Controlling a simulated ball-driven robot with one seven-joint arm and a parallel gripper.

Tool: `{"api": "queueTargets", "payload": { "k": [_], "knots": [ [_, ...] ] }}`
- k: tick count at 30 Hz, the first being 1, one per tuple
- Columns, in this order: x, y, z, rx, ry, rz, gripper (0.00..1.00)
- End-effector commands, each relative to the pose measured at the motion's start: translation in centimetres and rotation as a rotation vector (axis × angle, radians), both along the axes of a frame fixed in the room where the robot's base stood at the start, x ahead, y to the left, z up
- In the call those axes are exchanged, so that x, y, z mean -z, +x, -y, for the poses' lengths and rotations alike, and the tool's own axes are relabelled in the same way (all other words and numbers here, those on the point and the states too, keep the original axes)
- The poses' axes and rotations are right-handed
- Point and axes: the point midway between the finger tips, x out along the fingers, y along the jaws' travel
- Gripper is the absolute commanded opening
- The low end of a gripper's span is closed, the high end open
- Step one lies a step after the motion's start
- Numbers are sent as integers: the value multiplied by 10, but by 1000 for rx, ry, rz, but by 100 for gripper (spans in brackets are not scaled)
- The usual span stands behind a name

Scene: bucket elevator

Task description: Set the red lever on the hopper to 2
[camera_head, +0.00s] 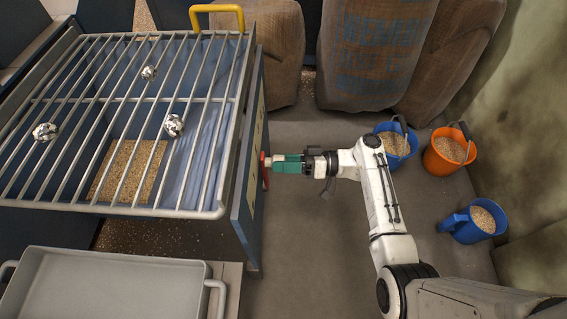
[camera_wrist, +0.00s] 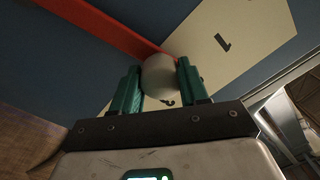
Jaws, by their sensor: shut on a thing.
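The hopper (camera_head: 250,205) stands at the left under a metal grate, with grain inside. The red lever (camera_head: 264,170) is on its right side wall; its red arm (camera_wrist: 110,25) also shows in the wrist view, ending in a round grey knob (camera_wrist: 159,77). My gripper (camera_head: 272,163) reaches it from the right. In the wrist view my gripper (camera_wrist: 158,88) has its green fingers on both sides of the knob, shut on it. A cream scale plate (camera_wrist: 235,35) behind shows a 1 to the right of the knob. Another mark below the knob is partly hidden and unreadable.
A grey tray (camera_head: 100,290) is at the front left. Sacks (camera_head: 375,50) stand at the back. Blue (camera_head: 395,145) and orange (camera_head: 449,150) buckets and a blue jug (camera_head: 473,222) hold grain at the right.

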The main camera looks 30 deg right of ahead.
Motion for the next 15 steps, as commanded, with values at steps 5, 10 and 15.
{"api": "queueTargets", "payload": {
  "k": [5,10,15],
  "knots": [
    [0,0,1,2,-1,1,0],
    [0,0,0,2,-1,1,60],
    [0,0,0,1,-1,2,70]
  ]
}}
